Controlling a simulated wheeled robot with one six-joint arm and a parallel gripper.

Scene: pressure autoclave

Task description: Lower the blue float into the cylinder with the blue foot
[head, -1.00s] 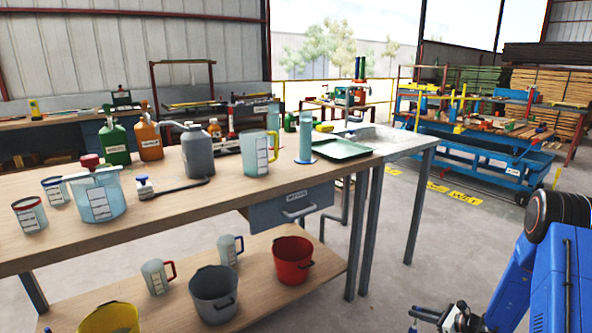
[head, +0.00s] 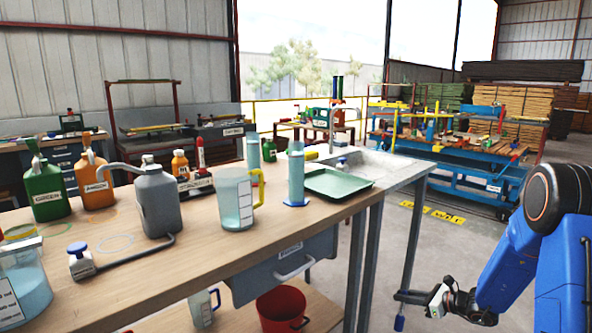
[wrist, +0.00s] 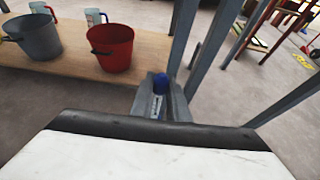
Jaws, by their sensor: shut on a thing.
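My gripper (head: 404,297) is at the lower right of the head view, shut on the blue float (head: 399,323). The float hangs below the fingertips, in the air right of the bench. In the wrist view the float's blue end (wrist: 160,80) shows between the grey fingers (wrist: 163,103), with a pale marked part beside it. The clear cylinder with the blue foot (head: 296,178) stands upright on the bench, left of the green tray. My gripper is well to the right of it and lower. I see no float in it.
Near the cylinder are a green tray (head: 338,184), a jug with yellow handle (head: 236,200) and another clear cylinder (head: 253,152) behind. A grey can (head: 157,203) stands further left. Bench legs (head: 366,270) rise beside my gripper. A red bucket (wrist: 112,48) sits on the lower shelf.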

